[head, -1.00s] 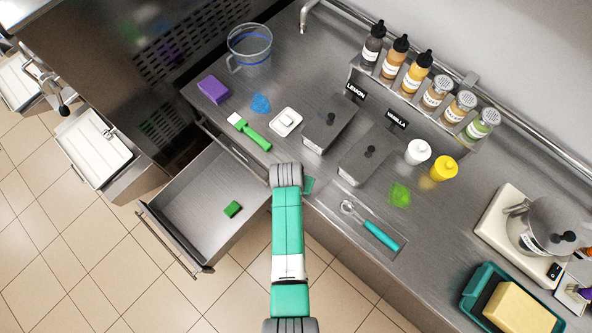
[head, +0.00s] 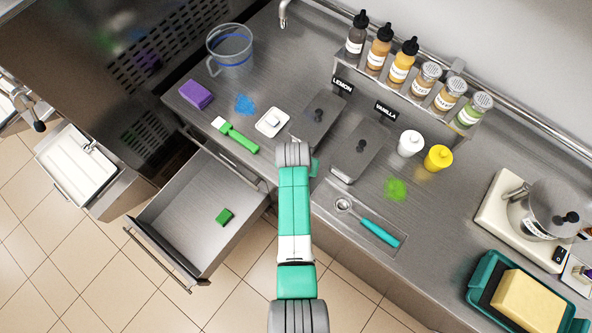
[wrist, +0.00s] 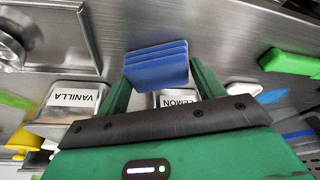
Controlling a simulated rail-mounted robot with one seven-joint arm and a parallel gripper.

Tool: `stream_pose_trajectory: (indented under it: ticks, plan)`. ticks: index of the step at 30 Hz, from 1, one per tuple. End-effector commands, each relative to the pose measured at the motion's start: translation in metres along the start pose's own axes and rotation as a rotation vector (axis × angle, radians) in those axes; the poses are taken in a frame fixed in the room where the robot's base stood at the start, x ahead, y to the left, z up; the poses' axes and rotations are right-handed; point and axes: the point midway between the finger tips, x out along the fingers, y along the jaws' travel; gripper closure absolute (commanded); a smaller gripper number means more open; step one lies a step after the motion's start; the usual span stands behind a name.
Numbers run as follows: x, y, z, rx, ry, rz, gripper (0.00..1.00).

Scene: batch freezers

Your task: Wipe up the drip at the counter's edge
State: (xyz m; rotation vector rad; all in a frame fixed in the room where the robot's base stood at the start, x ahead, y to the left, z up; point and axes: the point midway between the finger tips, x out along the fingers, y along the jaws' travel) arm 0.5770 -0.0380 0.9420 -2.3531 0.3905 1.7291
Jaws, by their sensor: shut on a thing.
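My gripper (wrist: 160,80) is shut on a folded blue cloth (wrist: 157,66), which shows between its green fingers in the wrist view. In the head view my arm hides the cloth, and only a green edge of the gripper (head: 314,167) shows, near the front edge of the counter (head: 270,160). A blue splash (head: 244,104) lies on the counter at left. A green splash (head: 395,189) lies right of the grey lidded tubs. I cannot tell which spot is the drip; any mark under my gripper is hidden.
An open drawer (head: 190,215) with a green block (head: 224,217) juts out at left. A green-handled brush (head: 238,138), white dish (head: 272,122), purple sponge (head: 196,94) and clear jug (head: 229,52) stand nearby. A teal-handled scoop (head: 375,230) lies in a recess at right.

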Motion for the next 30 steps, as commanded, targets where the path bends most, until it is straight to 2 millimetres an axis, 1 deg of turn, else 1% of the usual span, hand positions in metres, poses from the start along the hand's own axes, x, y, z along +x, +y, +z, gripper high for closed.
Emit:
stream_pose_trajectory:
  ticks: [4,10,13,17,23,30]
  plan:
    - [0.003,0.002,-0.002,0.001,-0.003,0.001,0.51]
    - [0.009,0.009,-0.018,0.001,-0.003,0.001,0.51]
    - [0.009,0.012,-0.024,0.001,-0.003,0.001,0.51]
    - [0.005,0.012,-0.025,0.0,-0.004,0.001,0.51]
    - [0.004,0.01,-0.021,-0.001,-0.004,0.001,0.51]
    - [-0.002,0.001,-0.001,-0.001,-0.004,0.001,0.51]
